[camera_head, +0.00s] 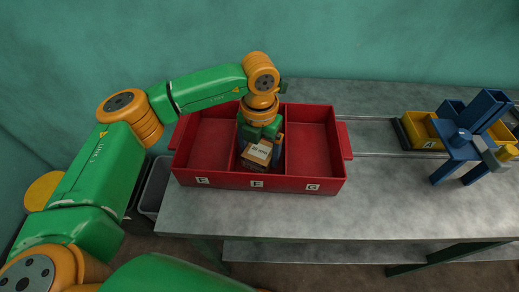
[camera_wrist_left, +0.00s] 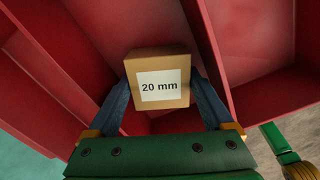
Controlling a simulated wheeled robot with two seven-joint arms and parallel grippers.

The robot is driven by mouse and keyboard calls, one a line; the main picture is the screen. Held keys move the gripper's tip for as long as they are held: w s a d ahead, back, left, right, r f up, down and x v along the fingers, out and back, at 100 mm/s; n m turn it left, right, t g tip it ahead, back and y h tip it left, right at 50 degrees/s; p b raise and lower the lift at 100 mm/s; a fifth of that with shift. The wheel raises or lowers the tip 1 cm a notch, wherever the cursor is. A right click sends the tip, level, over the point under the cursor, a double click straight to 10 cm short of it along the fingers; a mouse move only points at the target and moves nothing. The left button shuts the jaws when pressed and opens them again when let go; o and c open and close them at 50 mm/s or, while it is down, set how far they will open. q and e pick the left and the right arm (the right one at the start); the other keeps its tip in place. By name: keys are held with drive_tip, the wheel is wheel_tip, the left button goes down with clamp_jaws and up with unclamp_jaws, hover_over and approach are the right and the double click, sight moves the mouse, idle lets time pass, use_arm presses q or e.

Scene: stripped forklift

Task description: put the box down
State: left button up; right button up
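The box (camera_wrist_left: 162,64) is a small brown carton with a white label reading "20 mm". It also shows in the head view (camera_head: 257,153). My left gripper (camera_head: 261,144) reaches down from above into the middle compartment, marked F, of the red bin (camera_head: 256,184). In the left wrist view its two blue fingers (camera_wrist_left: 160,85) press on opposite sides of the box. The box is within the middle compartment's walls; whether its underside touches the floor is hidden. My right gripper is not in view.
The red bin's left compartment E (camera_head: 206,143) and right compartment G (camera_head: 310,146) look empty. The bin stands on a grey metal table (camera_head: 375,205) with clear room to its right. Farther right are a yellow bin (camera_head: 420,131) marked A and a blue fixture (camera_head: 462,140).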

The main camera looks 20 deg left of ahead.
sight(259, 151)
use_arm(q)
drive_tip(key=shift+o, duration=0.6)
drive_tip(key=shift+r, duration=0.2)
wheel_tip(259, 151, up, 12)
drive_tip(key=b, duration=0.1)
drive_tip(key=shift+b, duration=0.3)
drive_tip(key=shift+f, duration=0.1)
